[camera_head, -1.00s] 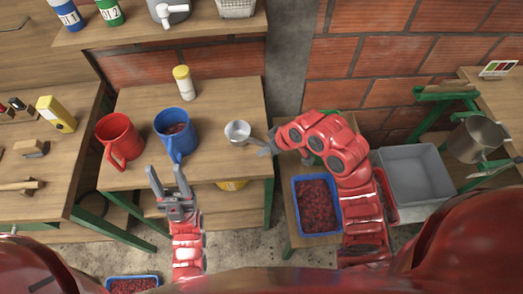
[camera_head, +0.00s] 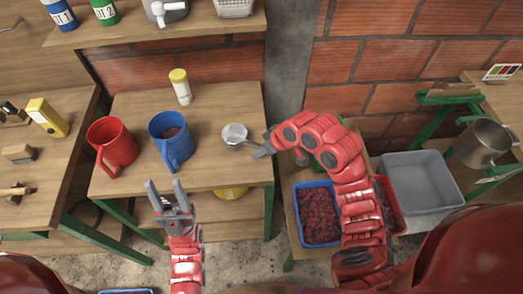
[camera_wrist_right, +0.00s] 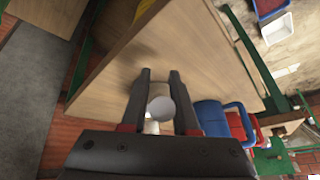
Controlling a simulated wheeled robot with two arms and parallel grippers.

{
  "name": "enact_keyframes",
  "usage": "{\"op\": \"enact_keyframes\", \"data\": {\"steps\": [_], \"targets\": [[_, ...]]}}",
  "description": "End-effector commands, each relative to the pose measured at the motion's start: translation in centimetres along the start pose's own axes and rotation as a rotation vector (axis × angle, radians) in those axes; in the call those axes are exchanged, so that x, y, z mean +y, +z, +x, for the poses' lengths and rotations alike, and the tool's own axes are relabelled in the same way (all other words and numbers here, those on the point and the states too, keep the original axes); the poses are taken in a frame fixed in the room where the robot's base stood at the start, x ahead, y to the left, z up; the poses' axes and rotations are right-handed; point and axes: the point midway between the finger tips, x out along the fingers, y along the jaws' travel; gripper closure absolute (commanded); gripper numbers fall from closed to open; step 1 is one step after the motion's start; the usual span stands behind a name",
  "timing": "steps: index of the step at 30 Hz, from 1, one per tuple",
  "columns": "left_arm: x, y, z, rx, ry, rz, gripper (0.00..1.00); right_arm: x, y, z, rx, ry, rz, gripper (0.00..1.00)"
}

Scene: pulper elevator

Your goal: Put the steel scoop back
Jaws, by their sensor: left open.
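The steel scoop (camera_head: 234,133) lies on the middle table (camera_head: 215,95), its cup left and its short handle pointing right. My right gripper (camera_head: 262,150) is at the handle end, above the table's right edge. In the right wrist view my right gripper's fingers (camera_wrist_right: 160,78) stand apart, with a pale round part of the scoop (camera_wrist_right: 160,108) showing between them. I cannot tell whether they grip the handle. My left gripper (camera_head: 168,194) is open and empty, in front of the table's front edge.
The blue mug (camera_head: 169,152) with dark contents and the red mug (camera_head: 108,152) stand left of the scoop. A yellow-lidded bottle (camera_head: 181,92) stands behind. A blue crate of red fruit (camera_head: 319,222) and a grey bin (camera_head: 421,186) are right. A steel pot (camera_head: 482,143) is far right.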

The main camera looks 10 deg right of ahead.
Motion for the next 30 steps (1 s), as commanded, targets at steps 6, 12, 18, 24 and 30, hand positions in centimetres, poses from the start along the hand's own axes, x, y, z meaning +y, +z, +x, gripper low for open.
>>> {"op": "enact_keyframes", "data": {"steps": [6, 12, 18, 24, 30], "targets": [[0.0, 0.0, 0.0, 0.0, 0.0, 0.0, 0.5, 0.0, 0.0, 0.0, 0.0, 0.0, 0.0, 0.48], [0.0, 0.0, 0.2, 0.0, 0.0, 0.0, 0.5, 0.0, -0.1, -0.2, 0.0, 0.0, 0.0, 0.48], [0.0, 0.0, -0.1, 0.0, 0.0, 0.0, 0.5, 0.0, -0.3, -2.3, 0.008, 0.001, -0.001, 0.48], [0.0, 0.0, 0.0, 0.0, 0.0, 0.0, 0.5, 0.1, -0.4, -7.2, 0.007, 0.006, -0.003, 0.48], [-0.1, -0.2, 1.2, 0.0, 0.0, 0.0, 0.5, 0.1, -0.2, -10.8, 0.001, 0.004, 0.0, 0.48]]}}
